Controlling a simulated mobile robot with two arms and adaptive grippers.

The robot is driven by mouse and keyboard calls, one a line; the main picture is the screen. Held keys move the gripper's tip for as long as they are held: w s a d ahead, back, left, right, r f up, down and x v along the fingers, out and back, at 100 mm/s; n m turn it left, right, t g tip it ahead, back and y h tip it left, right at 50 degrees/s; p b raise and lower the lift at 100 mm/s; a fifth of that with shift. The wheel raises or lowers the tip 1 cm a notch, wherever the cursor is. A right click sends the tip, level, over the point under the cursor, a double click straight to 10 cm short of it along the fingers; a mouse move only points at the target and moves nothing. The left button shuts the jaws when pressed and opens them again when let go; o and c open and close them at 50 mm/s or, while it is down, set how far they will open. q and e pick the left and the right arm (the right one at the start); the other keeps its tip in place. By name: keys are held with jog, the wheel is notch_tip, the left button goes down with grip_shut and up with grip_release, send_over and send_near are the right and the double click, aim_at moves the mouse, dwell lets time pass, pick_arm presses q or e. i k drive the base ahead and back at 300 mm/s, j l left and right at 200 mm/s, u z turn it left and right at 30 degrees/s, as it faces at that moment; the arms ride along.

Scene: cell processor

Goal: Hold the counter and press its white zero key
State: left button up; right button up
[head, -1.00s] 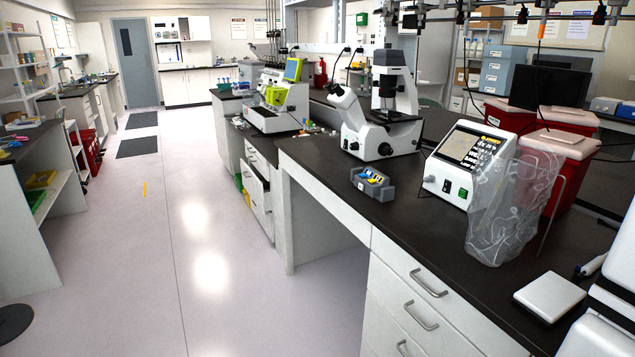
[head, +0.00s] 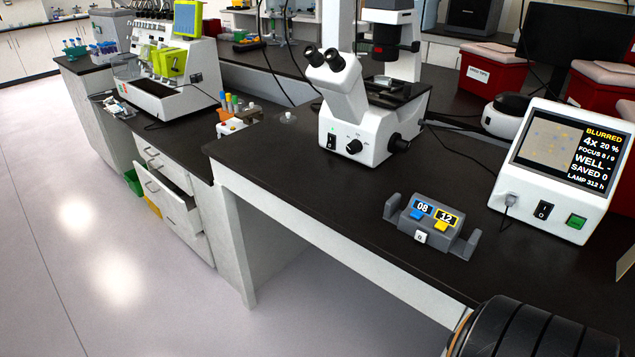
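The counter (head: 428,223) is a small dark grey box on the black bench top, near its front edge. It has a blue-framed display reading 08 and a yellow-framed display reading 12. A blue key and a yellow key sit below the displays. The white zero key (head: 420,237) is low on its front face, marked 0. Grey upright tabs stand at both ends of the counter. Nothing touches it. Neither gripper shows; a black ribbed part of my own arm fills the lower right corner.
A white microscope (head: 360,115) stands behind the counter. A white monitor box (head: 562,170) with a lit screen reading BLURRED stands to the right. A white and green machine (head: 165,75) is on the far bench. Bench top around the counter (head: 330,185) is clear.

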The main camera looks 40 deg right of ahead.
aim_at(421, 236)
jog(key=i+z, duration=0.1)
jog(key=i, duration=0.55)
jog(key=i+j+z, duration=0.15)
jog(key=i, duration=0.5)
jog(key=i+j+z, duration=0.1)
jog(key=i, duration=0.55)
jog(key=i+j+z, duration=0.1)
jog(key=z, duration=2.45)
